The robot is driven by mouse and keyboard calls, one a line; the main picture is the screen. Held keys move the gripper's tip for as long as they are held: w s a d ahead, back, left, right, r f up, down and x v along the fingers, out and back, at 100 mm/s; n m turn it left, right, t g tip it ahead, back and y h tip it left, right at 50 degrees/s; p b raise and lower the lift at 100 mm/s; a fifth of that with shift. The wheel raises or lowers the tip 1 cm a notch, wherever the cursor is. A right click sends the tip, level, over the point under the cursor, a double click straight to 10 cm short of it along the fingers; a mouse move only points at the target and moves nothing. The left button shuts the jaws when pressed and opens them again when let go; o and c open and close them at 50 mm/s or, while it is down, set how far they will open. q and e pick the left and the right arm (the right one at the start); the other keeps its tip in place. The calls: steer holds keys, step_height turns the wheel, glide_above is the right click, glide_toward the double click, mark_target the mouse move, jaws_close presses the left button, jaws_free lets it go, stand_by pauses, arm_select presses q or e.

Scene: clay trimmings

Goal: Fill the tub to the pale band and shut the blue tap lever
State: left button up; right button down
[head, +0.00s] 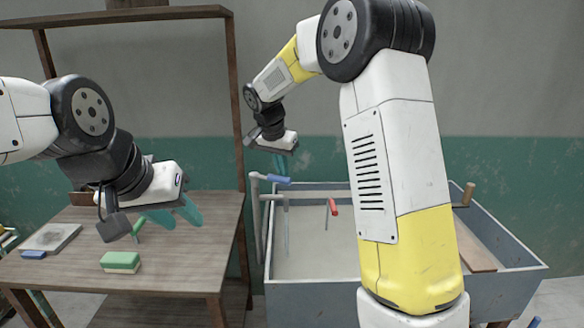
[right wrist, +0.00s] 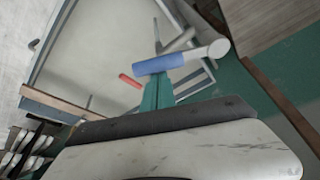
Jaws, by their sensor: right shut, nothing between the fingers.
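The blue tap lever (head: 279,179) sits on the pipe at the left end of a large grey basin (head: 315,300). In the right wrist view the lever (right wrist: 167,63) lies across the tips of my right gripper's teal fingers. My right gripper (head: 282,165) is shut and empty, just above the lever in the head view; I cannot tell whether they touch. A thin vertical streak hangs under the spout (head: 274,196); I cannot tell water from pipe. I make out no separate tub or pale band; my right arm hides part of the basin. My left gripper (head: 173,216) is open and empty over the table.
A red-handled thing (head: 333,206) is in the basin area. A wooden board (head: 474,250) lies across the basin's right side. The wooden table (head: 180,262) holds a green and cream sponge (head: 121,262) and a grey slab (head: 52,237). A shelf post (head: 238,130) rises between table and basin.

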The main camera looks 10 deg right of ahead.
mark_target(272, 176)
steer(key=s+m, duration=0.1)
steer(key=s+a+m, duration=0.1)
steer(key=shift+a+m+g+h, duration=0.1)
steer(key=shift+m+g+h, duration=0.2)
steer(key=shift+m+h, duration=0.1)
steer(key=s+a+m, duration=0.1)
steer(key=s+a+m+g, duration=0.1)
steer(key=m, duration=0.1)
steer(key=shift+m+h, duration=0.3)
steer(key=shift+s+a+m+g, duration=0.3)
steer(key=shift+a+m, duration=0.4)
steer(key=shift+m, duration=0.15)
steer(key=shift+s+a+m+g, duration=0.25)
steer(key=shift+a+m+g, duration=0.05)
steer(key=shift+a+m, duration=0.5)
steer(key=shift+s+a+m+g, duration=0.3)
steer(key=shift+a+m, duration=0.35)
steer(key=shift+m, duration=0.2)
steer(key=shift+a, duration=0.1)
